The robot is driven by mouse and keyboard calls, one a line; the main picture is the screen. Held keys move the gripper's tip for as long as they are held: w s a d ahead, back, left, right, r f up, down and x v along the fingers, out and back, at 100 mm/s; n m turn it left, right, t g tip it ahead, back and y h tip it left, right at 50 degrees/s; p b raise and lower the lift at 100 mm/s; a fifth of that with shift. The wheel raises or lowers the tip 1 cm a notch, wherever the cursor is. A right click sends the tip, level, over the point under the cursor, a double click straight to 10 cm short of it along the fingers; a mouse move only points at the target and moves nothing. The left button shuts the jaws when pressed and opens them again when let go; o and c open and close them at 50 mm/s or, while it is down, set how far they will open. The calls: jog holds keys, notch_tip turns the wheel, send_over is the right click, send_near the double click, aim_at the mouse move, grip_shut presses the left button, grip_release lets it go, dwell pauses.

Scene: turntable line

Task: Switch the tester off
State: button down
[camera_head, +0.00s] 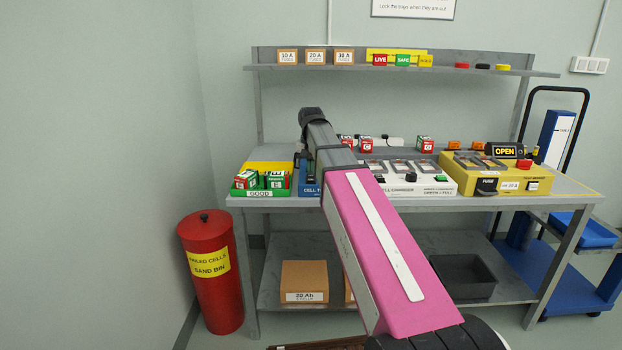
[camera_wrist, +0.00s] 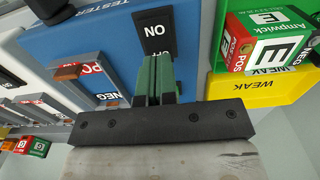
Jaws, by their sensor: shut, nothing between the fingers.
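The blue tester (camera_wrist: 60,42) fills the upper middle of the wrist view, with a cell slot marked POS and NEG. Its black switch (camera_wrist: 155,30) is on the top face, with white lettering beside it that the fingers partly cover. I cannot tell which way the switch is tilted. My gripper (camera_wrist: 158,62) is shut and empty, its green fingertips at the near edge of the switch. Whether they touch it is unclear. In the head view only a small part of the blue tester (camera_head: 309,190) shows; my arm hides the rest and the fingers.
A green GOOD tray (camera_head: 260,194) with cells and a yellow WEAK tray (camera_wrist: 258,88) stand close beside the tester. A white charger (camera_head: 440,186) and a yellow unit with an OPEN sign (camera_head: 560,180) stand further right. A shelf (camera_head: 400,68) runs above the bench.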

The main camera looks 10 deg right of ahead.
jog(key=shift+f, duration=0.65)
dwell(0.3)
jog(key=shift+r, duration=3.55)
